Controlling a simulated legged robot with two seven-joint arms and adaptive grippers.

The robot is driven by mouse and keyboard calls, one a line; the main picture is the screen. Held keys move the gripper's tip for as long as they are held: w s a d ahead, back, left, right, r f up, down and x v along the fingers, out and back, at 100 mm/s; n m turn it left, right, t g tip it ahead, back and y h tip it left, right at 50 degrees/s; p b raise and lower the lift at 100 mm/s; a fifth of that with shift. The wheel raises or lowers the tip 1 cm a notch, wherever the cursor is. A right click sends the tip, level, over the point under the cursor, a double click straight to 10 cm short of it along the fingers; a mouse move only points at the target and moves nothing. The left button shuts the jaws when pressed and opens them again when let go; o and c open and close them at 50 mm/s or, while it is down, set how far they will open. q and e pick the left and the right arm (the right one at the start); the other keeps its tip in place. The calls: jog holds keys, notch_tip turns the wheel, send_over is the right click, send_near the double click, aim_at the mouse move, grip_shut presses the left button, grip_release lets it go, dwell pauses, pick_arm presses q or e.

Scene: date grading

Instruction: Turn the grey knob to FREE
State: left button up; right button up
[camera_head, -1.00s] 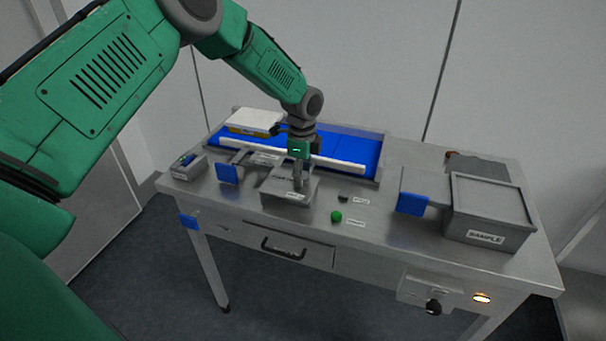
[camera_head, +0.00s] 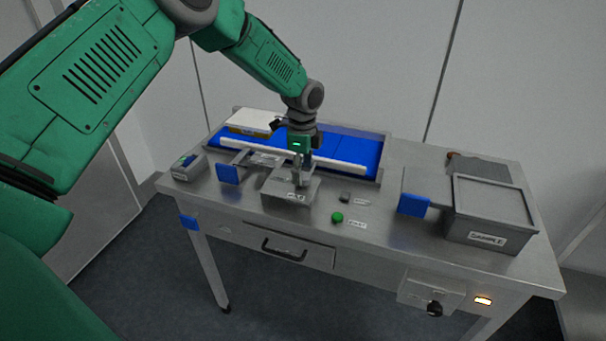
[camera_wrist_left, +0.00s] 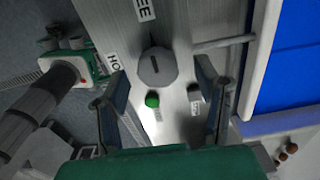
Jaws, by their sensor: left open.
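The grey knob (camera_wrist_left: 157,67) is round with a dark line on its face, running roughly up and down in the left wrist view. The partly cut FREE label (camera_wrist_left: 145,9) is above it and the partly hidden HOLD label (camera_wrist_left: 114,61) to its left. My left gripper (camera_head: 299,182) is over the grey box (camera_head: 288,197) at the table's front. It is open; in the left wrist view its fingers (camera_wrist_left: 160,75) stand either side of the knob. Contact cannot be told. In the head view the gripper hides the knob.
A green button (camera_head: 337,217) and a small grey block (camera_head: 345,196) are right of the box. The blue belt (camera_head: 355,150) runs behind, with a white rail. The SAMPLE box (camera_head: 486,238) is at right. Green and grey parts, probably my right arm, show in the left wrist view.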

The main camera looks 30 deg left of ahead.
pick_arm(q)
notch_tip(320, 180, up, 10)
dwell(0.3)
jog(key=shift+w, duration=0.1)
dwell(0.4)
